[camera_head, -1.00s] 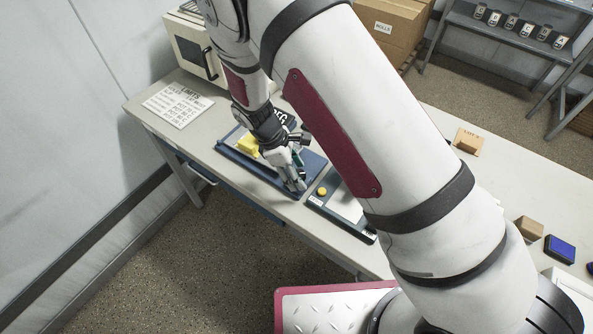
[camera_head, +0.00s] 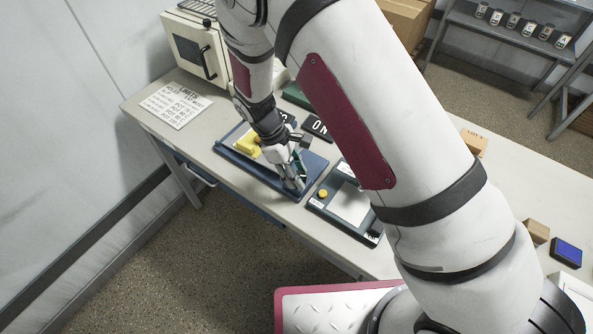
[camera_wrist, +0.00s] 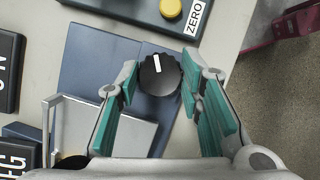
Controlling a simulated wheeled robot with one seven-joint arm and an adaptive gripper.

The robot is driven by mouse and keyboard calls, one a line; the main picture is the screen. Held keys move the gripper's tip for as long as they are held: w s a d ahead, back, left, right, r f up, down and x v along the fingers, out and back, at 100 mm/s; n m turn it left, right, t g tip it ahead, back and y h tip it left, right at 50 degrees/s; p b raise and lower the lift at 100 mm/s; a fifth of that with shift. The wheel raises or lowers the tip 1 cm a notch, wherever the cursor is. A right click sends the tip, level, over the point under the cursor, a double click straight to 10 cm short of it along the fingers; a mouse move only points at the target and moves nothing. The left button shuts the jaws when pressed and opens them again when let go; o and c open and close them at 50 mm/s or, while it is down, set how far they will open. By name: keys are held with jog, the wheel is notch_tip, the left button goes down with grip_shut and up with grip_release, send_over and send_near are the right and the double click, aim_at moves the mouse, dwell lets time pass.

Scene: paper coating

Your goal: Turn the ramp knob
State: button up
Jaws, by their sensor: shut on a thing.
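The ramp knob (camera_wrist: 159,75) is black with a ribbed rim and a white pointer line, which points up in the wrist view. It sits on a blue base plate (camera_wrist: 78,72), also seen in the head view (camera_head: 228,152). My gripper (camera_wrist: 160,84) has a green-padded finger on either side of the knob and is shut on it. In the head view my gripper (camera_head: 297,184) is low at the right end of the blue device, and it hides the knob there.
A dark device with a yellow button (camera_head: 323,193) and a ZERO label (camera_wrist: 197,18) stands close beside the blue base. An ON sign (camera_head: 317,127) lies behind. A limits sheet (camera_head: 175,106) and a white oven-like box (camera_head: 195,48) are at the left.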

jog(key=m+g+b, duration=0.1)
jog(key=m, duration=0.2)
jog(key=shift+w+d+y, duration=0.1)
jog(key=shift+w+y, duration=0.05)
jog(key=shift+y, duration=0.25)
jog(key=shift+m+g+y+b, duration=0.4)
jog(key=shift+m+g+b, duration=0.2)
jog(key=shift+m, duration=1.4)
jog(key=o, duration=1.2)
jog(key=shift+c, duration=0.2)
jog(key=v, duration=1.2)
jog(key=shift+d, duration=0.1)
